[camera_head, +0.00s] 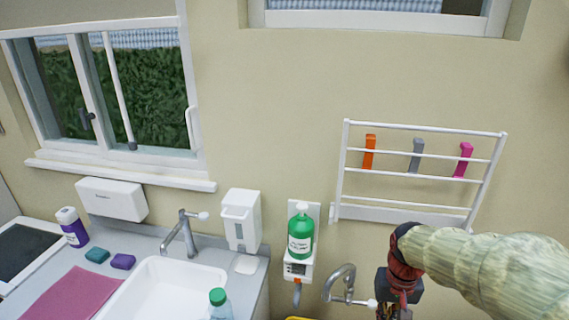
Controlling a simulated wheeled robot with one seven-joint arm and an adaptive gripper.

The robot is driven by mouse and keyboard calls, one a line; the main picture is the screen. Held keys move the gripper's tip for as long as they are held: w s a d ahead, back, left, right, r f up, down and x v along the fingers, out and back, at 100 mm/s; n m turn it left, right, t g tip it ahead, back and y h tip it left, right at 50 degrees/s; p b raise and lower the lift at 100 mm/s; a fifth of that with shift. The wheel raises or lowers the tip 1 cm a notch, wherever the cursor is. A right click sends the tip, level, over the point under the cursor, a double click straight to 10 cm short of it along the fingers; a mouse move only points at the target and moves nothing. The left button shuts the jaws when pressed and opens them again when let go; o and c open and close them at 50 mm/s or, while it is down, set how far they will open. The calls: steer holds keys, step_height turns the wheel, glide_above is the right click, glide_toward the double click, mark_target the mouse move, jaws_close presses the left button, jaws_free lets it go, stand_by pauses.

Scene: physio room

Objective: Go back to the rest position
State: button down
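My arm comes in from the right edge in a pale greenish cover and bends down at a dark red and black wrist. My gripper (391,308) is at the bottom edge, right of the curved metal tap (343,283) and below the white wall rack (415,213). Its fingertips are cut off or too small to read, so I cannot tell whether it is open or holds anything. No rest position is marked in view.
A green pump bottle (300,237) sits in a wall holder just left of my gripper. Left are a white dispenser (241,217), a sink (165,289), a tap (183,233) and a green-capped bottle (219,304). Orange, grey and pink clips hang on the rack.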

steer(key=s+a+r+n+t, duration=0.2)
steer(key=s+a+r+t, duration=0.3)
steer(key=s+r, duration=0.7)
steer(key=shift+s+r, duration=0.4)
steer(key=shift+s, duration=0.2)
steer(key=shift+a, duration=0.1)
